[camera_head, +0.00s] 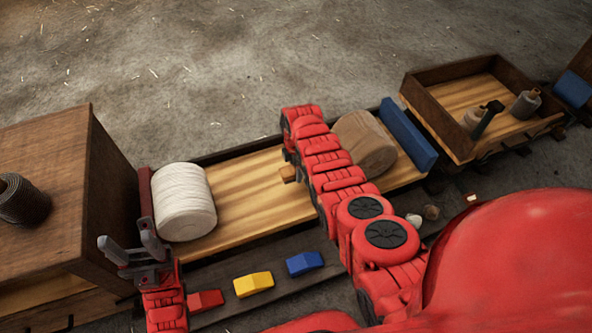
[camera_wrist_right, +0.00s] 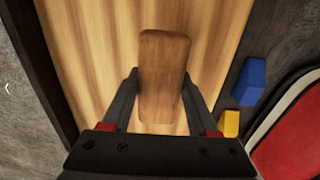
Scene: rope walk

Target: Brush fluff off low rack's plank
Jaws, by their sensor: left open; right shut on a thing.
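The low rack's plank (camera_head: 245,195) is light striped wood between dark edges. It also fills much of the right wrist view (camera_wrist_right: 95,55). My right gripper (camera_wrist_right: 160,78) is shut on a brown wooden block-shaped piece, seemingly the brush (camera_wrist_right: 163,60), held over the plank. Its underside is hidden, so I cannot tell whether it touches. In the head view my right arm crosses the plank and a small brown end of the brush (camera_head: 288,174) shows beside it. My left gripper (camera_head: 125,236) is open and empty, left of the plank. I cannot make out fluff on the plank.
A white rope spool (camera_head: 183,202) stands at the plank's left end. A wooden roll (camera_head: 365,143) and blue block (camera_head: 407,134) stand at its right. Red, yellow (camera_head: 253,284) and blue blocks line the front ledge. Small pale lumps (camera_head: 430,212) lie near my arm.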

